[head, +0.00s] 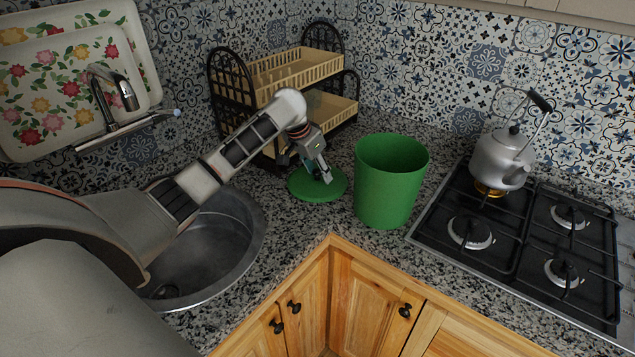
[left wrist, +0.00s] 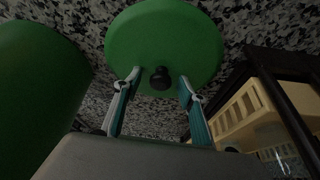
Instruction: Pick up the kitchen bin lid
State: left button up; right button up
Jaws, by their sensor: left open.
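The kitchen bin lid (head: 318,190) is a flat green disc lying on the granite counter, left of the green bin (head: 390,180). I cannot tell whether either finger touches the knob. The bin also stands at the left of the left wrist view (left wrist: 40,90), open-topped. My right gripper is not in view.
A two-tier dish rack (head: 290,75) stands behind the lid, close to my gripper. The round sink (head: 215,250) lies under my left arm. A hob (head: 530,235) with a kettle (head: 503,155) is at the right. Some counter is free between the sink and bin.

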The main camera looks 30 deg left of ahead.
pick_arm(q)
jog(key=shift+c, duration=0.4)
grip_shut()
jog(key=shift+r, duration=0.15)
